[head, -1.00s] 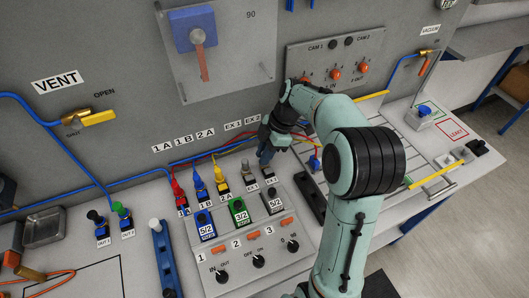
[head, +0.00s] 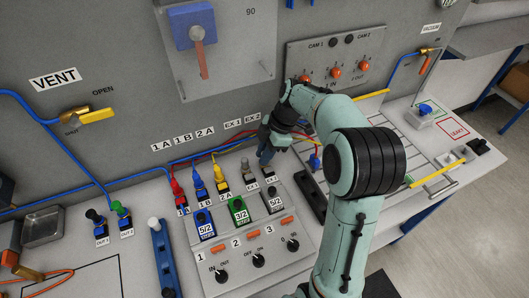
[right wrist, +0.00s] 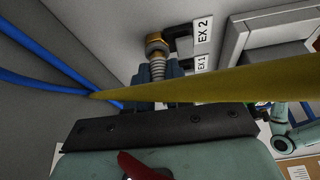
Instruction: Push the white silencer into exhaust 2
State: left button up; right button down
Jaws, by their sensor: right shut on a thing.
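My right gripper (head: 265,158) is low over the exhaust connectors at the back of the bench, below the EX 1 and EX 2 wall labels. In the right wrist view, its teal fingers (right wrist: 158,82) are closed around a pale ribbed piece (right wrist: 157,68), which looks like the silencer. A brass fitting (right wrist: 157,44) sits at the end of that piece, close to the EX 2 label (right wrist: 203,31). The fingers hide part of the silencer, and I cannot tell how deep it sits. Exhaust 2 (head: 269,176) shows as a small dark connector under the gripper. My left gripper is out of view.
Red, blue and yellow plugs (head: 222,181) with hoses stand just left of the gripper. A valve panel (head: 248,222) with switches lies in front. A yellow hose (right wrist: 210,86) crosses the right wrist view. The grey wall is close behind.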

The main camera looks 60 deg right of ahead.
jog(key=shift+f, duration=0.1)
jog(key=c, duration=0.5)
grip_release()
jog(key=shift+c, duration=0.2)
jog(key=shift+r+p, duration=2.1)
jog(key=shift+r, duration=1.5)
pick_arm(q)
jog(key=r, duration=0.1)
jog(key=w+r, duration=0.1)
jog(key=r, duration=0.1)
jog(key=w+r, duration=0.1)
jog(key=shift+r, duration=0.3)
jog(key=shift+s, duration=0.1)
pick_arm(e)
jog(key=shift+f, duration=0.1)
